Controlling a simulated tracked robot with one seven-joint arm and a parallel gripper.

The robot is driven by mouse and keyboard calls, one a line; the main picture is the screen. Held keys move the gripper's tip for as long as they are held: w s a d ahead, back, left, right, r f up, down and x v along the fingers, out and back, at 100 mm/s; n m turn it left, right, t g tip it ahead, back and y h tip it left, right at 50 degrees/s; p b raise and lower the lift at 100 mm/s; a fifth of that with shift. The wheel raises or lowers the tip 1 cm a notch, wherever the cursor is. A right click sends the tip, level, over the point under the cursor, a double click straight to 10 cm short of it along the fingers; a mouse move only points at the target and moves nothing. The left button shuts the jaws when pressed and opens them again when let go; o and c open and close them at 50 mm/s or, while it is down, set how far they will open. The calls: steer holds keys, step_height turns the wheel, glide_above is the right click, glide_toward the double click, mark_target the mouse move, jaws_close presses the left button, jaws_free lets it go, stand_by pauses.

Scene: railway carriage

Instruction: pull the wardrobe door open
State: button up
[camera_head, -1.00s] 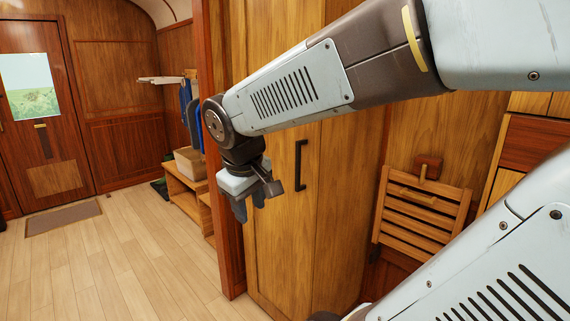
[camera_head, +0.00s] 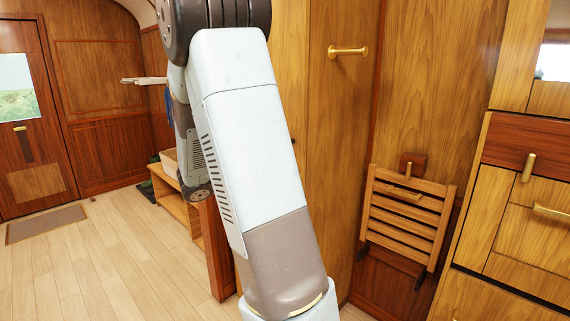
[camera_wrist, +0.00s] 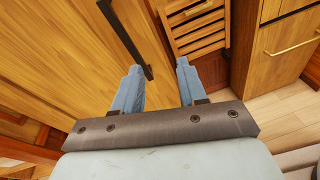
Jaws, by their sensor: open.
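The wooden wardrobe door (camera_wrist: 60,50) fills the left of the wrist view. Its long black bar handle (camera_wrist: 122,36) runs down to the right. My gripper (camera_wrist: 159,68) is open, with two blue-grey fingers apart and nothing held. The handle's lower end shows just inside the left fingertip in the picture; I cannot tell whether they touch. In the head view a strip of the wardrobe (camera_head: 289,45) shows beside my arm. My arm hides most of the door there, nearly all of the handle, and my gripper. The door looks shut, though its edge is not clear.
A slatted fold-down seat (camera_head: 405,215) hangs on the wall to the right. A drawer cabinet (camera_head: 525,215) stands far right. A low bench (camera_head: 180,200) is at left. The floor (camera_head: 90,270) in front is clear.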

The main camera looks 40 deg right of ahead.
steer(key=w+d+n+t+h, duration=0.1)
steer(key=w+d, duration=0.1)
steer(key=d, duration=0.5)
steer(key=w+d+n+t+h, duration=0.1)
steer(key=w+d+n, duration=0.1)
steer(key=d, duration=0.5)
steer(key=shift+w+d+f+n, duration=0.3)
steer(key=shift+w+f, duration=0.1)
steer(key=shift+w, duration=0.4)
steer(key=shift+a, duration=0.1)
steer(key=shift+c, duration=0.3)
jaws_close()
